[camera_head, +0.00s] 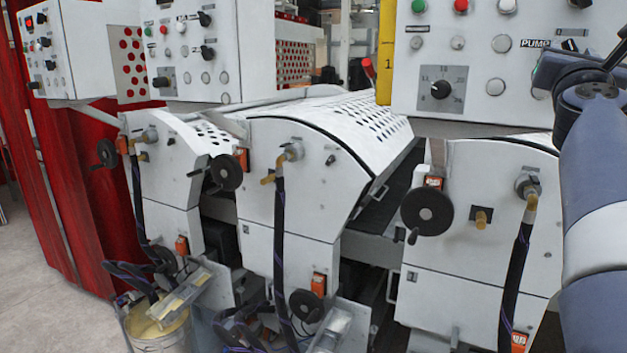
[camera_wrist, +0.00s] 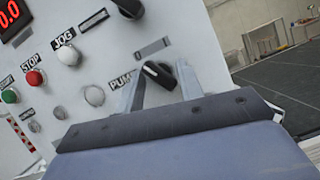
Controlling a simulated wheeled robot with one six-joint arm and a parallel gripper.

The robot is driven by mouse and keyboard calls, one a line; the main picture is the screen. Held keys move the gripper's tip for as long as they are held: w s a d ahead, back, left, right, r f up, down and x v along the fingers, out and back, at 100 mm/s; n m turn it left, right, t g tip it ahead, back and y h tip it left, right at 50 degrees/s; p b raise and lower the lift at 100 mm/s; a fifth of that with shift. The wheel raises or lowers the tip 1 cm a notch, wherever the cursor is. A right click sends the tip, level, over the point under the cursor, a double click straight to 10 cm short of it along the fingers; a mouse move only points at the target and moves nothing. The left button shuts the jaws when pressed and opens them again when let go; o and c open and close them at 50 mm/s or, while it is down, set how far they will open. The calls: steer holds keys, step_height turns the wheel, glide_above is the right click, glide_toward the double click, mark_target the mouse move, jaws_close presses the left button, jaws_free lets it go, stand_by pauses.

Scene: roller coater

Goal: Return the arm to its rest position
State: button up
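My gripper (camera_wrist: 160,76) shows in the wrist view with its two grey fingers apart, one on each side of a black PUMP knob (camera_wrist: 158,73) on the control panel. A narrow gap seems to show beside the knob; I cannot tell whether either finger touches it. In the head view my arm (camera_head: 597,180) comes up along the right edge, and its dark wrist end lies in front of the right control panel (camera_head: 460,85), beside the PUMP label. The fingertips are not clear there.
Red STOP (camera_wrist: 34,78) and green (camera_wrist: 10,96) buttons and a JOG button (camera_wrist: 68,56) are left of my gripper. White roller units (camera_head: 285,185) with handwheels (camera_head: 427,213) and hoses fill the head view below the panels. Open floor (camera_head: 40,285) lies lower left.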

steer(key=s+a+f+m+g+h, duration=0.1)
steer(key=s+a+f+m+g, duration=0.1)
steer(key=s+a+m, duration=0.2)
steer(key=shift+a+m+h, duration=0.15)
steer(key=shift+m+h, duration=0.15)
steer(key=shift+m, duration=0.6)
